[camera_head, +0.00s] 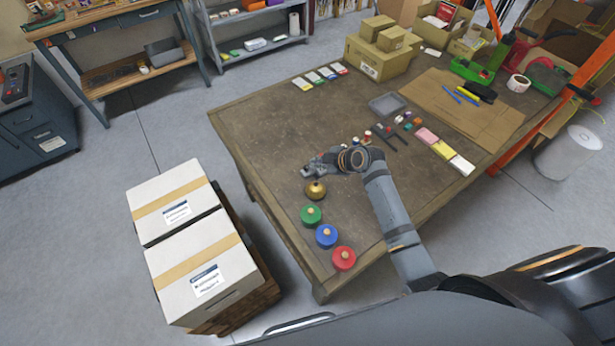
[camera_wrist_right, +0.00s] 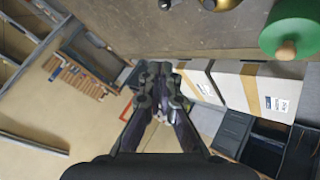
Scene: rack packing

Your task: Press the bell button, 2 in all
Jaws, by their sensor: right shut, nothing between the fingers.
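The bell (camera_head: 315,190) is a small brass dome standing near the left edge of the wooden table, behind the green, blue and red buttons. My right gripper (camera_head: 309,171) is shut and empty. In the head view its fingertips appear just behind the bell; I cannot tell their height above the table. In the right wrist view the shut fingers (camera_wrist_right: 158,72) point toward the table's edge, and part of the bell (camera_wrist_right: 221,4) shows at the top, apart from them. My left gripper is not in view.
A green button (camera_head: 311,215), a blue button (camera_head: 326,236) and a red button (camera_head: 343,258) stand in a row along the table's (camera_head: 262,135) near-left edge. Small blocks (camera_head: 407,119) lie right of my gripper.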

